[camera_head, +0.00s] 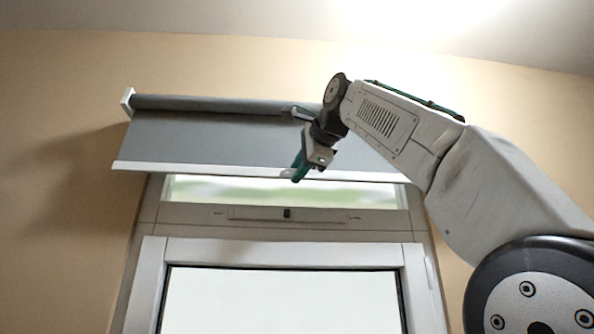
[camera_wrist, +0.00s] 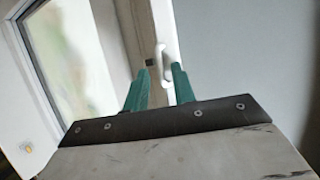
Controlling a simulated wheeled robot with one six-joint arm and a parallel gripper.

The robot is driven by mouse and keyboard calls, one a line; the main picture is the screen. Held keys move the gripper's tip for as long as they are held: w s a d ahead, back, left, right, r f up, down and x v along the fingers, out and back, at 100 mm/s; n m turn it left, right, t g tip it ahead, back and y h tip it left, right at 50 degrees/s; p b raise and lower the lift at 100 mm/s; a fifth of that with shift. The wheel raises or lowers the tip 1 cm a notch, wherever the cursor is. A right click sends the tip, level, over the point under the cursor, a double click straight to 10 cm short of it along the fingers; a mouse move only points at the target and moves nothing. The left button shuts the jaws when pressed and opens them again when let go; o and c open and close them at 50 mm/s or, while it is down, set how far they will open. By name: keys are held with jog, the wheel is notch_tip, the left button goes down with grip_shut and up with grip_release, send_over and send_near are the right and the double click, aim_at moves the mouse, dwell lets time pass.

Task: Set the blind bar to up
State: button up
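The blind bar (camera_head: 200,169) is a white strip along the lower edge of a grey roller blind (camera_head: 200,140), which hangs a short way down over the window top. My gripper (camera_head: 298,173) is at the bar, right of the middle of the window. In the wrist view the two teal fingers of my gripper (camera_wrist: 160,82) are apart. The white bar (camera_wrist: 163,22) runs up the picture ahead of them, with a small white tab (camera_wrist: 165,65) just beyond the gap. I cannot tell whether the fingers touch the tab.
The blind's roller (camera_head: 210,103) is mounted on the beige wall above the window. Below the bar are a narrow upper pane (camera_head: 240,189), a frame strip with a dark latch (camera_head: 287,213), and a large white-framed window (camera_head: 285,252). The wall on the left is clear.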

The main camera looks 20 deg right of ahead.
jog(key=v, duration=0.8)
jog(key=shift+r, duration=0.15)
dwell(0.6)
